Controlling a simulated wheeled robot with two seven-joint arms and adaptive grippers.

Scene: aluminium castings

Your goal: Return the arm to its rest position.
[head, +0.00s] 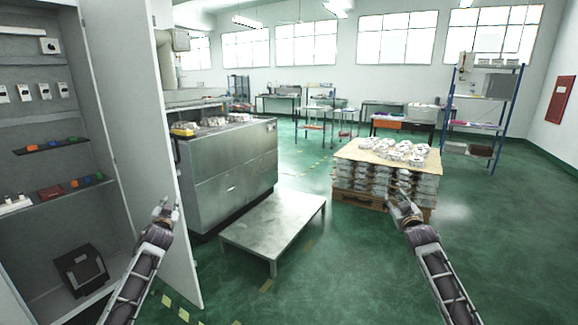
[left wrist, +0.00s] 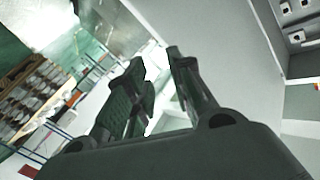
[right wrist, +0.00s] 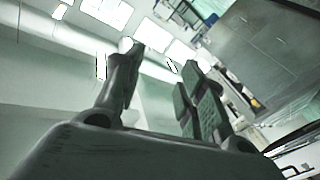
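My left gripper (head: 166,210) is raised in front of the open cabinet door at the left of the head view. In the left wrist view its two fingers (left wrist: 160,85) stand apart with nothing between them. My right gripper (head: 403,203) is raised in front of the pallet of castings in the head view. In the right wrist view its fingers (right wrist: 160,80) also stand apart and hold nothing. Both forearms reach up from the bottom of the head view, well apart from each other.
An open cabinet (head: 45,115) with its door (head: 150,150) stands close on the left. A low metal table (head: 272,232) stands before a steel machine (head: 235,165). A pallet stack of castings (head: 385,175) is at right. Green floor (head: 340,270) between the arms is clear.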

